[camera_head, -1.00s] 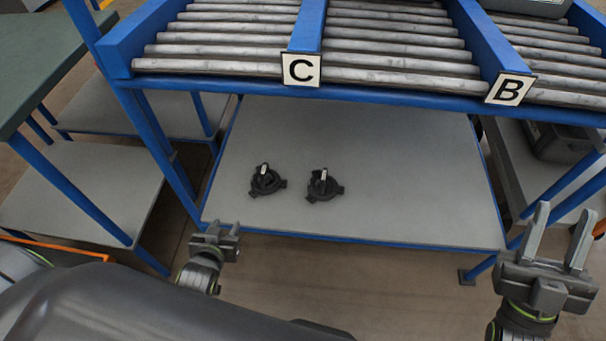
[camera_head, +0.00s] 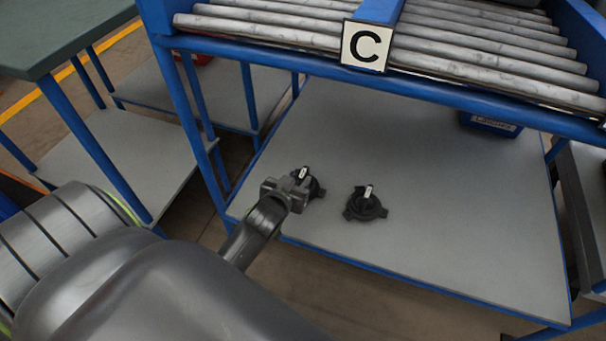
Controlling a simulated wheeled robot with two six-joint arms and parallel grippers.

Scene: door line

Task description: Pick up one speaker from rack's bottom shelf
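Two black round speakers with lugs and a pale label on top rest on the grey bottom shelf (camera_head: 450,215) of the blue rack. The right speaker (camera_head: 365,205) is in full view. The left speaker (camera_head: 315,187) is partly hidden behind my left gripper (camera_head: 290,186). That gripper is over the shelf's front left part, in front of the left speaker; whether it touches it, and whether its fingers are open, I cannot tell. My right gripper is out of view.
A roller deck with a sign marked C (camera_head: 366,45) overhangs the shelf. A blue bin (camera_head: 490,122) shows at the back right of the shelf. A green-topped table (camera_head: 70,30) stands at the left.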

